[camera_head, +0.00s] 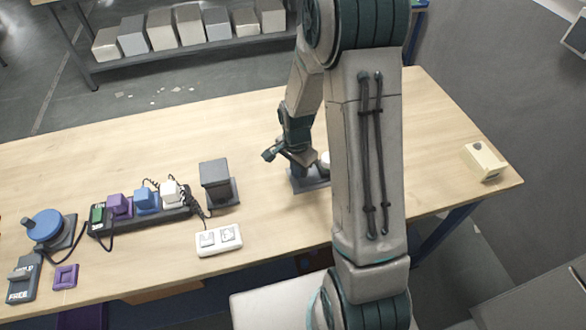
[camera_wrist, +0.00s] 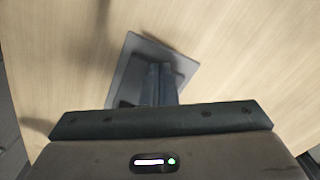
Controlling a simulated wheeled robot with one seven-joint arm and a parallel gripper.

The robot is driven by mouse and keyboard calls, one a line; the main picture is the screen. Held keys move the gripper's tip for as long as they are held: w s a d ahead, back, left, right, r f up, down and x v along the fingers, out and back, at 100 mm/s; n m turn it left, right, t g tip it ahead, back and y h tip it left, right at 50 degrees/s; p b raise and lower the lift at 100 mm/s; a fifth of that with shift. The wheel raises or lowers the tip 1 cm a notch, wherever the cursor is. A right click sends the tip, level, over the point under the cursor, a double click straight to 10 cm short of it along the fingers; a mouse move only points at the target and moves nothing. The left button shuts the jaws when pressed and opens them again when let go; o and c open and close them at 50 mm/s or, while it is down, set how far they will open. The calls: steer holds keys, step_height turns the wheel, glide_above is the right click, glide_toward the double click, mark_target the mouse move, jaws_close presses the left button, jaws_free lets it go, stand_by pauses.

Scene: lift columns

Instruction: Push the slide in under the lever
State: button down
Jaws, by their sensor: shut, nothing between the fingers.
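My gripper (camera_head: 298,173) points down over a dark grey base plate (camera_head: 310,185) near the middle of the table, partly behind my arm. In the wrist view the shut, empty fingers (camera_wrist: 160,70) reach over the same grey plate (camera_wrist: 125,72). I cannot tell whether they touch it. A pale rounded part (camera_head: 323,160) shows beside my gripper, mostly hidden by my arm. I cannot make out the slide or the lever for certain in either view.
Left of the plate stand a dark block on a base (camera_head: 215,178), a white two-switch box (camera_head: 219,240) and a power strip with plugs (camera_head: 140,212). A blue round knob (camera_head: 44,225) is farther left. A cream box (camera_head: 485,161) sits at the right. The table's far middle is clear.

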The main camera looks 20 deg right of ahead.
steer(key=shift+d, duration=4.8)
steer(key=shift+a+b, duration=0.3)
steer(key=shift+b, duration=0.1)
steer(key=shift+r, duration=0.15)
steer(key=shift+r+p, duration=1.8)
steer(key=shift+r, duration=1.15)
